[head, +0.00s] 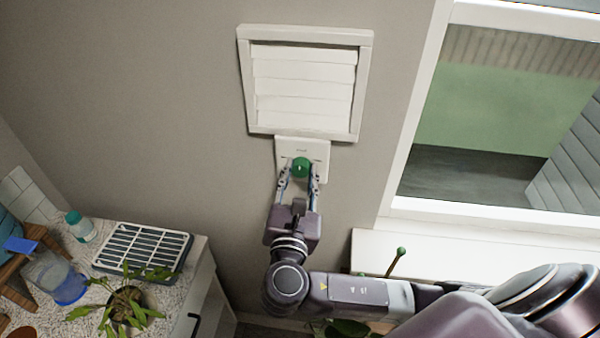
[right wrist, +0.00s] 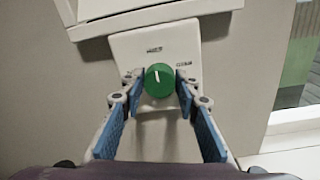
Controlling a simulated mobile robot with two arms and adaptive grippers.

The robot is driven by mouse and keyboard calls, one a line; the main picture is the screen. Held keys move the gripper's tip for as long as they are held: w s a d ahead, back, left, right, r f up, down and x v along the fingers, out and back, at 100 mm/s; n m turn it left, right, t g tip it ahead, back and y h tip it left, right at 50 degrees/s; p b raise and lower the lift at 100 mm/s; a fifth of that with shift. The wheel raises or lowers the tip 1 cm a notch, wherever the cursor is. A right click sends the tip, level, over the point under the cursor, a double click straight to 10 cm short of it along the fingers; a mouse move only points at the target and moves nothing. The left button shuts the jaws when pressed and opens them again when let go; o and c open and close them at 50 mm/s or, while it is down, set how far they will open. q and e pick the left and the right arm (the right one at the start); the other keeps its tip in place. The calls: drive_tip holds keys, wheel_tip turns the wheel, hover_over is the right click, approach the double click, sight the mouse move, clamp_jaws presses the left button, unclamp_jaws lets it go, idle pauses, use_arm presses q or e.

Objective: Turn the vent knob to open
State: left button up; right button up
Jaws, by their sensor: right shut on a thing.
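The green vent knob (head: 301,167) sits on a white wall plate (head: 319,150) just below the white slatted vent (head: 304,85). The vent's slats look flat and closed. My right gripper (head: 300,176) reaches up to the knob with a finger on each side, shut on it. In the right wrist view the knob (right wrist: 158,80) lies between the blue-padded fingers (right wrist: 159,88). Its white pointer line points nearly straight up, tilted slightly left. Small dark labels show on the plate above the knob and at its upper right; I cannot read them. My left gripper is out of view.
A window (head: 500,120) with a white frame and sill is to the right. At the lower left, a speckled counter holds a slatted tray (head: 143,248), a potted plant (head: 127,305), a blue-based clear cup (head: 66,285) and a teal-capped bottle (head: 80,227). The wall around the vent is clear.

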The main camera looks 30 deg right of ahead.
drive_tip(key=shift+c, duration=0.5)
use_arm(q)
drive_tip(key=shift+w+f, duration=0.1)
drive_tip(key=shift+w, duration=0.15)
use_arm(e)
drive_tip(key=shift+f, duration=0.1)
drive_tip(key=shift+m+b, duration=0.3)
drive_tip(key=shift+m, duration=0.4)
drive_tip(key=m+b, duration=0.1)
drive_tip(key=m, duration=0.2)
drive_tip(key=shift+s+f+b, duration=0.1)
drive_tip(key=shift+f+b, duration=0.15)
drive_tip(key=shift+b, duration=0.1)
drive_tip(key=m+b, duration=0.4)
drive_tip(key=m, duration=0.1)
drive_tip(key=shift+f+m+h, duration=0.15)
drive_tip(key=shift+m+h, duration=0.15)
drive_tip(key=shift+m, duration=0.1)
use_arm(q)
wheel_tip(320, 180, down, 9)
drive_tip(key=b, duration=0.2)
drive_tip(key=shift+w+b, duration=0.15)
drive_tip(key=shift+b, duration=0.25)
use_arm(e)
drive_tip(key=shift+m, duration=2)
